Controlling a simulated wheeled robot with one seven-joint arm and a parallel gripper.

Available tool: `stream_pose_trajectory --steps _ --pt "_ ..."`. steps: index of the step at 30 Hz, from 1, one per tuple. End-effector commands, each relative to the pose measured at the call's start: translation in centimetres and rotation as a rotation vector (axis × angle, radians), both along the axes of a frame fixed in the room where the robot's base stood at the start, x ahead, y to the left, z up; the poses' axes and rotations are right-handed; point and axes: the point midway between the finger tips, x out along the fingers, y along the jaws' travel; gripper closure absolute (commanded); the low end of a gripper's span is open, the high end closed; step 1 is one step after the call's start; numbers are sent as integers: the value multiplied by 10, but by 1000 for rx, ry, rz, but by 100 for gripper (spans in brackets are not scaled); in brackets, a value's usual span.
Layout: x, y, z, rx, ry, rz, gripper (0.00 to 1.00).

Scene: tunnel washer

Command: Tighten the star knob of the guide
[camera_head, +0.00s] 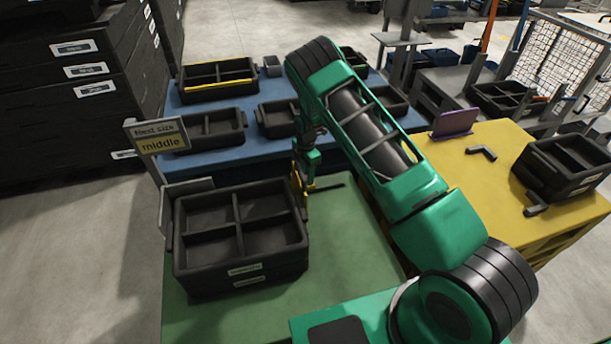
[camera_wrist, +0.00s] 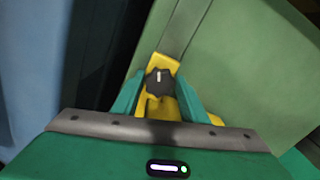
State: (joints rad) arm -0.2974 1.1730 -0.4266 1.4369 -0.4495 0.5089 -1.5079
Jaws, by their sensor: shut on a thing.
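The guide (camera_wrist: 163,62) is a yellow part on the green table, seen in the wrist view. Its black star knob (camera_wrist: 159,84) has a white mark on top, pointing up in the picture. My gripper (camera_wrist: 160,90) has its green fingers on both sides of the knob and is shut on it. In the head view my gripper (camera_head: 305,178) points down at the guide (camera_head: 298,191), beside the right rear corner of a black divided crate (camera_head: 240,278). The knob itself is hidden there by my gripper.
The crate stands on the green table (camera_head: 345,240), left of my gripper. A sign (camera_head: 158,137) reads "Next size middle". Black bins stand on the blue table (camera_head: 205,155) behind. A yellow table (camera_head: 480,190) at right holds a purple item (camera_head: 453,124) and another bin. Green tabletop right of the crate is clear.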

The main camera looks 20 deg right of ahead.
Motion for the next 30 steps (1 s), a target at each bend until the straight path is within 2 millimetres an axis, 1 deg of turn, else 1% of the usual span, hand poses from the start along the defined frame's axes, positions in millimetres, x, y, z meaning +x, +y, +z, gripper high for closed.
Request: stream_pose_trajectory --steps 1,6,15,22,30 --pt "1 3 1 5 -4 -40 83" --pt "1 2 1 4 -5 -201 83" --pt "1 3 2 5 -8 -438 83" --pt "1 3 2 6 -7 -552 83" --pt "1 3 2 6 -8 -609 83"
